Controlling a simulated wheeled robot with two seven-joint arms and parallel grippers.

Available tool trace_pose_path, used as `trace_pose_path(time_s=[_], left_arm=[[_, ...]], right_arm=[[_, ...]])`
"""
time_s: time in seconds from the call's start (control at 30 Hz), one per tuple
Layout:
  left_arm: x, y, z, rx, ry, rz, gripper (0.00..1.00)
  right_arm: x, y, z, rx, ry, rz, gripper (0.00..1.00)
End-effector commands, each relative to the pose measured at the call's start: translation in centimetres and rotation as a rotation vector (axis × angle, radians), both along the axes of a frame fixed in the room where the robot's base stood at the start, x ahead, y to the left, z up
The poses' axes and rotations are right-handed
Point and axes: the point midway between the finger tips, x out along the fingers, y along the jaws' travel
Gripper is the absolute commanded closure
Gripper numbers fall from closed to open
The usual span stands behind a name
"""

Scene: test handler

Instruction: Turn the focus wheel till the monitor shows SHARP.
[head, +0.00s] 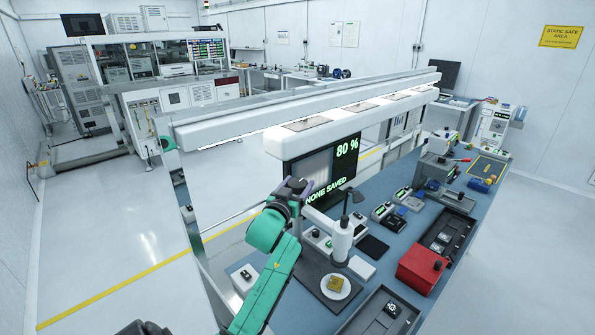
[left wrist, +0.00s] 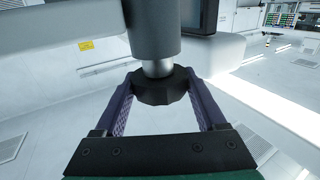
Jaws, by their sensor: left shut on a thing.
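The focus wheel (left wrist: 160,86) is a dark, faceted knob on a short metal shaft in the left wrist view. My left gripper (left wrist: 160,100) has its two purple fingers on either side of the wheel and is shut on it. In the head view the left gripper (head: 304,188) is in front of the monitor's lower left part, and I cannot make out the wheel there. The monitor (head: 318,172) reads "80 %" at the top and "NONE SAVED" below; the word SHARP does not show. My right gripper is not in view.
Below the monitor, a white scope-like cylinder (head: 342,243) stands over a round white dish (head: 346,291) with a gold piece. A red box (head: 418,272) and several small devices stand on the blue bench (head: 375,272). A long lamp bar (head: 360,112) hangs above.

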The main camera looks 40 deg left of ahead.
Motion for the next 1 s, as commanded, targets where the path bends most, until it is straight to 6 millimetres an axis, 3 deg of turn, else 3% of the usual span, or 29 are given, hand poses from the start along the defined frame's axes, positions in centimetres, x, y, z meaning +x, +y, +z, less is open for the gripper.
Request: trace_pose_path(time_s=[0.57, 0.77, 1.0], left_arm=[[0.1, -0.1, -0.6, 0.009, 0.013, -0.547, 0.83], [0.1, -0.1, -1.1, 0.005, 0.004, -0.708, 0.83], [0.2, 0.0, -1.5, 0.004, -0.001, -0.834, 0.82]], right_arm=[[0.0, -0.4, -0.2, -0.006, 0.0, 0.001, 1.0], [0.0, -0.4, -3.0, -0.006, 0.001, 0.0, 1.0], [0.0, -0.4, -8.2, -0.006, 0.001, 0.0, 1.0]])
